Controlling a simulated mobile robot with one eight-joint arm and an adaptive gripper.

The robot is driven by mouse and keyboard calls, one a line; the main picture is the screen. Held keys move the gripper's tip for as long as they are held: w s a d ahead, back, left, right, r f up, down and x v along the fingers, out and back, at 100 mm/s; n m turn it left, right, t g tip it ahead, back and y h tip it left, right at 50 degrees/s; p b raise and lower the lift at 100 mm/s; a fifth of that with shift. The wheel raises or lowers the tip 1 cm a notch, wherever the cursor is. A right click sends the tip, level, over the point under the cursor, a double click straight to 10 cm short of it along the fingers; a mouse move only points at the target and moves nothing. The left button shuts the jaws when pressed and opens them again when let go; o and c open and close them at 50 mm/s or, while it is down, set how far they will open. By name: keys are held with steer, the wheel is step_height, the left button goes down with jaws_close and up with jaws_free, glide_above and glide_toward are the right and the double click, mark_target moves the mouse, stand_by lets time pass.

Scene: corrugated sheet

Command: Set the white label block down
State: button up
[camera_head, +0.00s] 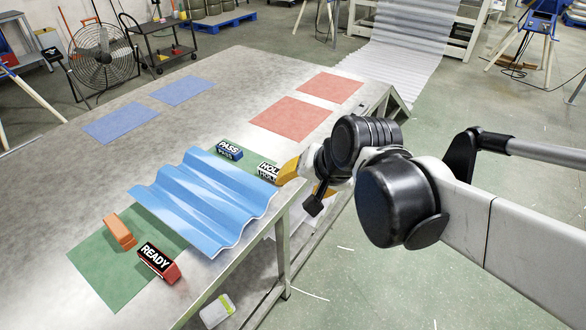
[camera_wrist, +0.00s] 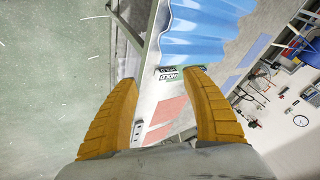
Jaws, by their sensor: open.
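The white label block (camera_head: 267,171), with HOLD on a black face, stands on the table's right side, close to the far right corner of the blue corrugated sheet (camera_head: 205,200). My gripper (camera_wrist: 160,76) is open, its yellow fingers spread apart. In the head view its yellow tip (camera_head: 290,168) is just right of the block. In the wrist view the block (camera_wrist: 171,74) shows between the fingertips, with the sheet (camera_wrist: 196,32) beyond. I cannot tell whether a finger touches it. The block appears to rest on the surface.
The blue PASS block (camera_head: 229,151) stands at the sheet's far edge. The red READY block (camera_head: 158,263) and an orange block (camera_head: 120,231) are on the near green mat (camera_head: 105,285). Red mats (camera_head: 290,119) and blue mats (camera_head: 121,123) lie clear on the table (camera_head: 215,100).

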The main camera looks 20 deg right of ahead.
steer(key=s+n+h, duration=0.1)
steer(key=s+n, duration=0.5)
steer(key=s, duration=0.1)
steer(key=shift+s+d+h, duration=0.3)
steer(key=shift+d, duration=0.15)
